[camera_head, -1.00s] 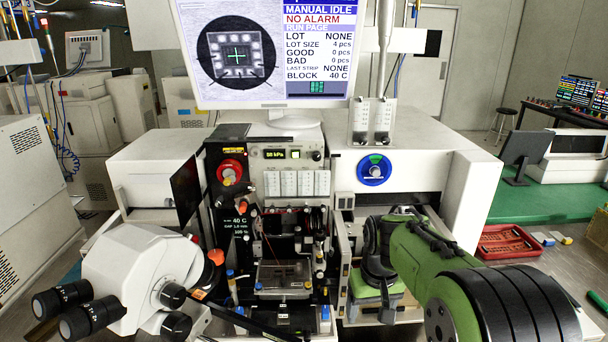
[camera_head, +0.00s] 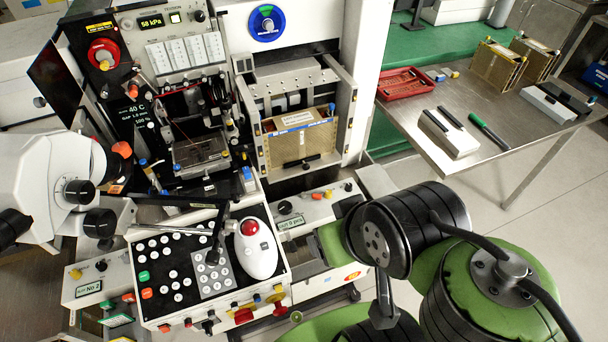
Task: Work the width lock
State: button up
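No label reading width lock is legible, so I cannot tell for sure which part it is. A black bar-shaped handle (camera_head: 302,163) shows low on the front of the magazine holder at the machine's right side. A brown-sided magazine (camera_head: 300,139) with a blue-and-white label strip stands upright in that holder, between pale side plates. My green and black arm fills the lower right, apart from the holder in the picture. My gripper's fingertips are not visible.
A control panel (camera_head: 165,254) with a white trackball unit (camera_head: 257,247) lies in front. A white microscope (camera_head: 50,180) juts in at left. A steel table (camera_head: 455,110) at right carries a red tray (camera_head: 404,82), magazines and a green pen (camera_head: 489,131). Floor shows below the table.

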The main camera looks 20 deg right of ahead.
aim_at(303, 195)
jog(key=l+u, duration=0.65)
jog(key=u, duration=0.15)
jog(key=k+l+u, duration=0.15)
jog(key=u, duration=0.3)
jog(key=l, duration=0.1)
